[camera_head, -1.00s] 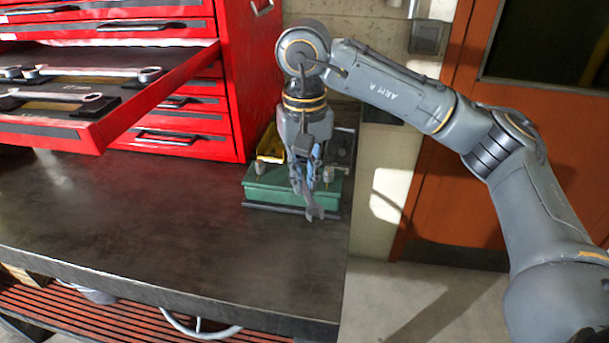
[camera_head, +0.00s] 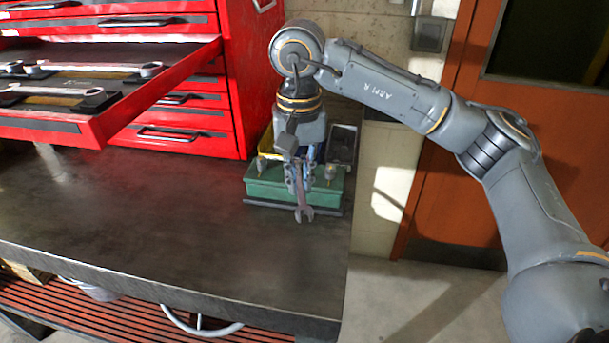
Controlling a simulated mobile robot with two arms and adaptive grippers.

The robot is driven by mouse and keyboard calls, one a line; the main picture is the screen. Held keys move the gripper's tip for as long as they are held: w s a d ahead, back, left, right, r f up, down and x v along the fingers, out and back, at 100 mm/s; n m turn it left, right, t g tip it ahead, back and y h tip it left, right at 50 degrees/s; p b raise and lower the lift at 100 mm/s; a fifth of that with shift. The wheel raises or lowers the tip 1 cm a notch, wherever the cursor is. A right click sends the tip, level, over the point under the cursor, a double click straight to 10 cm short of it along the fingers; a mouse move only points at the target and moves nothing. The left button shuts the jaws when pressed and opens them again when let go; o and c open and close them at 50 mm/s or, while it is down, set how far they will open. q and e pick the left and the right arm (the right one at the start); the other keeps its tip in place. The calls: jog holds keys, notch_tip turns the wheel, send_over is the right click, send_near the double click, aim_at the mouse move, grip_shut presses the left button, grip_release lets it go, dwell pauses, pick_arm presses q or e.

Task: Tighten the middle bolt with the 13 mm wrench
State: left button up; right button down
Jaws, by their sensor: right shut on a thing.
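My right gripper (camera_head: 299,181) points down at the front of a green block (camera_head: 268,188) near the right end of the workbench. It is shut on a wrench (camera_head: 303,207), whose open jaw hangs below the fingers in front of the block. One bolt (camera_head: 330,172) stands on the block to the right of the gripper and another (camera_head: 261,165) to the left. The middle bolt is hidden behind the gripper, so I cannot tell whether the wrench touches it. The wrench's size mark is not readable. My left gripper is not in view.
A red tool chest (camera_head: 243,75) stands at the left with an open drawer (camera_head: 95,130) holding several wrenches (camera_head: 70,70). A yellow bin and a dark tray (camera_head: 343,143) sit behind the block. The workbench (camera_head: 150,225) is clear in front.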

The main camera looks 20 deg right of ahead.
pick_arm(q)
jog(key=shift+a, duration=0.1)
pick_arm(e)
jog(key=shift+a+m, duration=0.15)
jog(key=shift+m, duration=0.15)
jog(key=shift+w+a+m, duration=0.35)
jog(key=shift+a+m, duration=0.3)
jog(key=shift+m, duration=0.35)
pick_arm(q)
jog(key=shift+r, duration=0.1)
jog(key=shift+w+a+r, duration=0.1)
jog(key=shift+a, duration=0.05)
pick_arm(e)
jog(key=shift+w+a+m, duration=0.4)
jog(key=shift+a+m, duration=0.2)
jog(key=shift+m, duration=0.5)
pick_arm(q)
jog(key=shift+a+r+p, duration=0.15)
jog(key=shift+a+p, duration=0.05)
jog(key=shift+p, duration=0.1)
pick_arm(e)
jog(key=shift+w+a+m, duration=0.5)
jog(key=shift+m, duration=0.5)
jog(key=shift+s, duration=0.1)
